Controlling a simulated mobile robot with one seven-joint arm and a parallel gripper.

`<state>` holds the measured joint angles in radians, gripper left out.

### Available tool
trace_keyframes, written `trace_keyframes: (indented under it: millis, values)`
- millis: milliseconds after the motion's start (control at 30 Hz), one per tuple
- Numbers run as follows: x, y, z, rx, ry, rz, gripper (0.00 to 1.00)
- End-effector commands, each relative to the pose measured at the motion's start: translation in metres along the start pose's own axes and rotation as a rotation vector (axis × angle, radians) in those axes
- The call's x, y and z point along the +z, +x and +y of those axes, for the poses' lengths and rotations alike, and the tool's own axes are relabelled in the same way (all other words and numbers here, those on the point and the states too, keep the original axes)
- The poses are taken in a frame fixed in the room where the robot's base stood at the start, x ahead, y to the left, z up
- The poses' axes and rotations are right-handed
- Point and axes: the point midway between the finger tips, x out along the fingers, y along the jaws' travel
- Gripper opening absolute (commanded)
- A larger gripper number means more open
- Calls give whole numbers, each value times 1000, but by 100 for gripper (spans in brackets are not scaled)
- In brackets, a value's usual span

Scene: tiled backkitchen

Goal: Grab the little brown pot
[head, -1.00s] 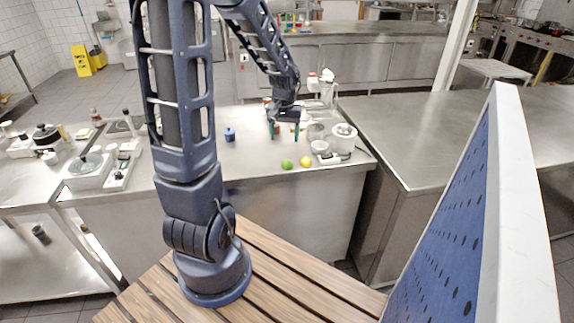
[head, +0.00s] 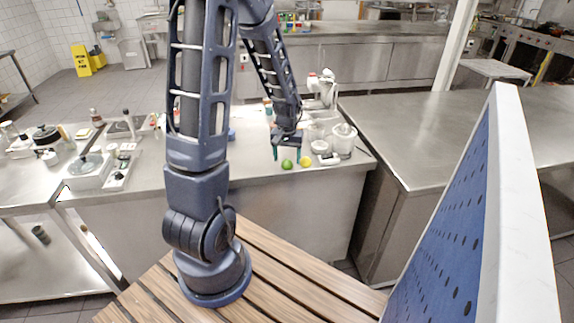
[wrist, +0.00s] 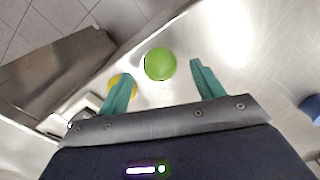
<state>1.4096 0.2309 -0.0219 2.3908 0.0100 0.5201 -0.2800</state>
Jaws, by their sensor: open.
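I cannot make out a little brown pot for certain in either view. My gripper (head: 287,153) is open over the near part of the middle steel counter, pointing down. In the wrist view the teal fingers of my gripper (wrist: 162,72) are apart, with nothing held. A green lime (wrist: 160,64) shows between the fingertips, and a yellow lemon (wrist: 123,84) is partly hidden behind the left finger. In the head view the lime (head: 287,164) and lemon (head: 306,162) lie near the counter's front edge, just below my fingertips.
A white jug-like container (head: 343,140) and a white stand mixer (head: 323,88) are right of my gripper. A blue jar (wrist: 311,108) is at the wrist view's right edge. Scales (head: 93,170) and bottles are on the left. A perforated blue panel (head: 450,215) stands at right.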

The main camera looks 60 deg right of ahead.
Motion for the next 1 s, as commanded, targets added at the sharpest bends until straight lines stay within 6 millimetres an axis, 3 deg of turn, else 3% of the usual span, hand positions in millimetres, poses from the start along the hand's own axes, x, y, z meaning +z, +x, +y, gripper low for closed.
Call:
trace_keyframes:
  millis: [200, 467, 700, 1000]
  values:
    - [0, 16, 0, 0, -1, -1, 67]
    - [0, 17, 0, 0, -1, 0, 67]
    - [0, 17, 0, 0, -1, 0, 20]
    - [0, 16, 0, 0, -1, 1, 18]
